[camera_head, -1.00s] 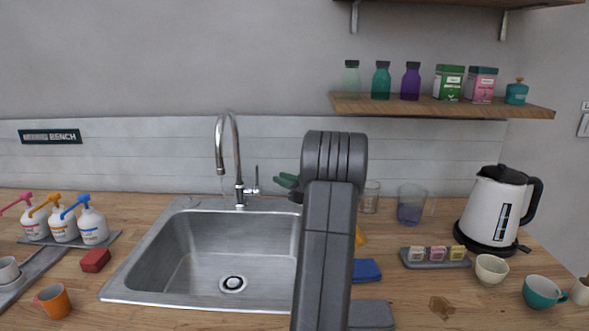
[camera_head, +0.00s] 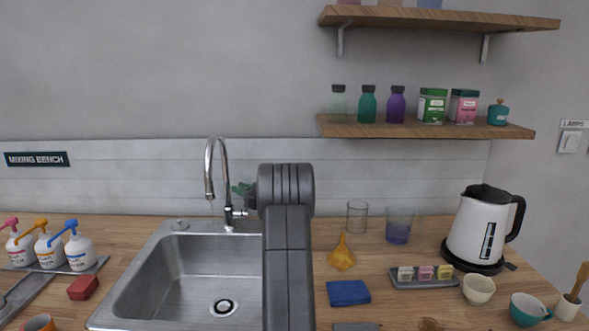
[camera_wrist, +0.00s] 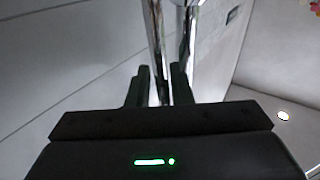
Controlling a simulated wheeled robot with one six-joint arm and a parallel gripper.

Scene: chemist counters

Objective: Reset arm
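My arm (camera_head: 288,250) rises in front of the sink, bent at its top joint. My gripper (camera_head: 241,189) shows only in part as a small dark green shape left of that joint, beside the tap (camera_head: 226,185). In the wrist view my gripper's two dark fingers (camera_wrist: 160,86) stand apart with a narrow gap. Chrome pipes of the tap (camera_wrist: 158,40) show through and above the gap. I see nothing held. Whether the fingers touch the tap cannot be told.
The sink (camera_head: 150,270) lies below my arm. Soap pump bottles (camera_head: 80,252) stand left. A yellow pear-shaped thing (camera_head: 342,255), blue cloth (camera_head: 348,292), glasses (camera_head: 399,226), kettle (camera_head: 473,235) and cups stand right. A bottle shelf (camera_head: 425,130) hangs above.

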